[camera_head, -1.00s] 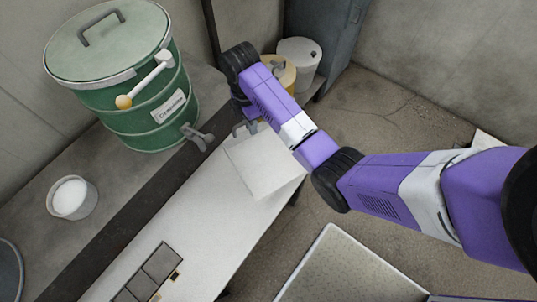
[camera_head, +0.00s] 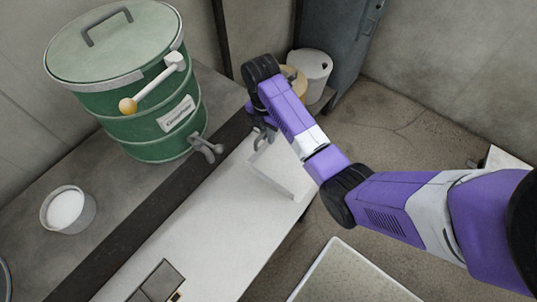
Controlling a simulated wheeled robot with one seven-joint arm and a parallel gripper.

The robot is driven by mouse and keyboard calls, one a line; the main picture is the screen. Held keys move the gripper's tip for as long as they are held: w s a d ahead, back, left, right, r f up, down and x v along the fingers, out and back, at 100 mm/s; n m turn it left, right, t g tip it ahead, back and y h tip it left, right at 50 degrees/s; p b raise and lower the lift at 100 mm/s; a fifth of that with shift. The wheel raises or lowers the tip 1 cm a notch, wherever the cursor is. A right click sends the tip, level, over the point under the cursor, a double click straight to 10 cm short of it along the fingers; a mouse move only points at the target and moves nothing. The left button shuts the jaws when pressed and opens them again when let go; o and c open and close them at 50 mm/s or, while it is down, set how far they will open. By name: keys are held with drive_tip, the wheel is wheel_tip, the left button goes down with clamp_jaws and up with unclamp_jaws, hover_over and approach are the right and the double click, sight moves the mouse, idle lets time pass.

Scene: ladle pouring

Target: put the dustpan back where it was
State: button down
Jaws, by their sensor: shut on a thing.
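The dustpan (camera_head: 283,170) is a pale grey, shallow pan with a raised edge, over the far right end of the white tabletop (camera_head: 190,232). My gripper (camera_head: 264,138) is at the pan's far left side, shut on its handle. The fingers are small and partly hidden by my purple arm, which reaches in from the right. I cannot tell whether the pan touches the tabletop.
A green lidded drum (camera_head: 130,85) with a tap stands on the grey ledge at left, near a small white-filled bowl (camera_head: 66,208). A dark compartment box (camera_head: 158,284) lies on the near tabletop. White (camera_head: 309,72) and yellow containers stand behind my arm. A pale tray (camera_head: 350,275) is lower right.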

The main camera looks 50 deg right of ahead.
wheel_tip(320, 180, down, 10)
drive_tip(key=shift+f, duration=0.25)
drive_tip(key=shift+f+b, duration=0.1)
drive_tip(key=shift+b, duration=0.2)
drive_tip(key=shift+f, duration=0.35)
drive_tip(key=c, duration=1.5)
unclamp_jaws()
drive_tip(key=shift+o, duration=0.2)
drive_tip(key=shift+r, duration=0.1)
drive_tip(key=r, duration=0.8)
drive_tip(key=w+r, duration=0.1)
drive_tip(key=r, duration=0.3)
drive_tip(key=shift+r+p, duration=0.3)
